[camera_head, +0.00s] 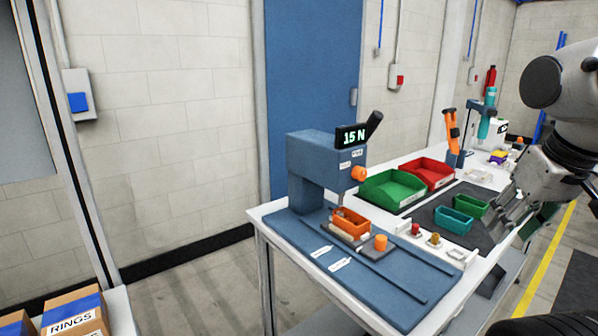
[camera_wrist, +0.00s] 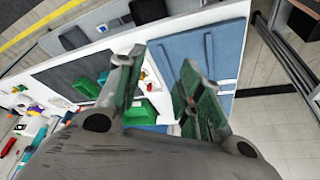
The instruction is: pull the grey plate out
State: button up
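The grey plate (camera_head: 362,247) lies on the blue base of the press, between two dark rails. An orange tray (camera_head: 350,222) sits on its back part under the press head, and an upright orange knob (camera_head: 380,243) stands at its right end. The gripper body hides much of the lower wrist view, and I cannot make out the plate there.
The blue press (camera_head: 318,165) with a 15 N display stands behind the plate. A green bin (camera_head: 393,190), a red bin (camera_head: 432,172) and small teal and green trays stand nearby. A strip with small buttons (camera_head: 435,239) borders the base. The base's front right is clear.

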notch_tip(320, 180, down, 2)
jog(key=w+a+n+g, duration=0.1)
jog(key=w+a, duration=0.1)
jog(key=m+g, duration=0.2)
jog(key=g, duration=0.1)
send_over(381, 237)
notch_tip(381, 237, down, 6)
jog(key=shift+f, duration=0.15)
jog(key=shift+r, duration=0.2)
jog(key=shift+f+m, duration=0.2)
jog(key=shift+m, duration=0.2)
notch_tip(381, 237, down, 8)
jog(key=shift+r, duration=0.25)
grip_shut()
